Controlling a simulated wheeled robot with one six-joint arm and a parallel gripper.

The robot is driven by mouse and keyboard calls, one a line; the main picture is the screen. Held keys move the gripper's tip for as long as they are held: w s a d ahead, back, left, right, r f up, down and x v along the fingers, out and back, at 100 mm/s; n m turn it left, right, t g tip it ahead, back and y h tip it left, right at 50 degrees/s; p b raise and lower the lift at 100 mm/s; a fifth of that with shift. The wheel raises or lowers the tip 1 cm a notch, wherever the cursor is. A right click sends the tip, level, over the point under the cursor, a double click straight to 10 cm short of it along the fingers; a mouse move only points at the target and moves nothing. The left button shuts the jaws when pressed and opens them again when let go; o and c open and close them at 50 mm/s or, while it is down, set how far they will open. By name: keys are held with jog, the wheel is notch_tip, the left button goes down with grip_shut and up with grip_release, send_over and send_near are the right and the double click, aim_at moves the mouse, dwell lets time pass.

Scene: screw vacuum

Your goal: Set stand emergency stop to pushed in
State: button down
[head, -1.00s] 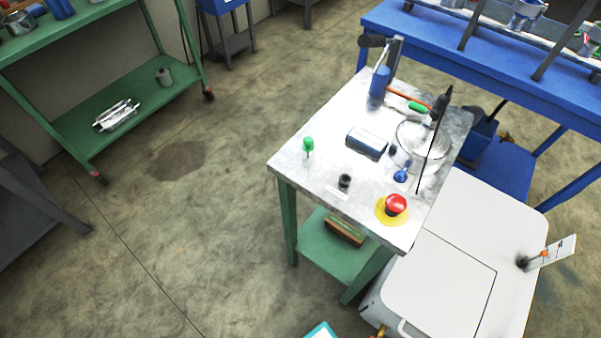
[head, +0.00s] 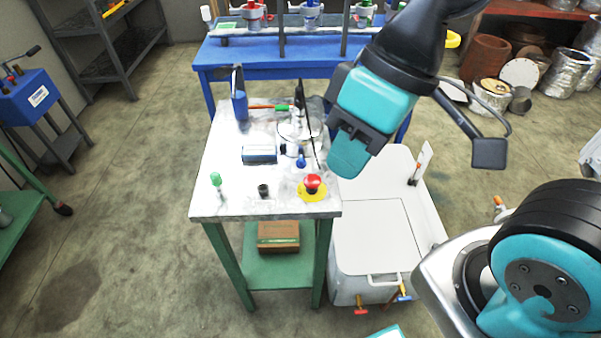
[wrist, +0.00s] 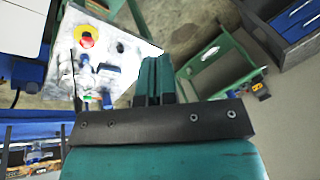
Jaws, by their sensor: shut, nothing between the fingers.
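The emergency stop is a red mushroom button (head: 313,183) on a yellow base, at the front right corner of the stand's pale top (head: 225,168). It also shows in the wrist view (wrist: 86,42), at the upper left. Whether it is pushed in or out, I cannot tell. My gripper (head: 345,162) is shut and empty. In the head view it appears to the upper right of the button, apart from it. In the wrist view its closed fingers (wrist: 155,78) point toward the stand's edge, away from the button.
On the stand are a green knob (head: 215,180), a small black knob (head: 263,190), a grey box (head: 260,153) and glassware beside a thin black upright. A white cabinet (head: 375,230) adjoins the stand on the right. A blue bench (head: 250,55) stands behind. Floor to the left is open.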

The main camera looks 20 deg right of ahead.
jog(key=shift+w, duration=0.1)
jog(key=m+h, duration=0.4)
jog(key=m, duration=0.7)
send_over(312, 179)
notch_tip(312, 179, down, 9)
jog(key=shift+f+b, duration=0.1)
jog(key=shift+b, duration=0.3)
notch_tip(312, 179, down, 14)
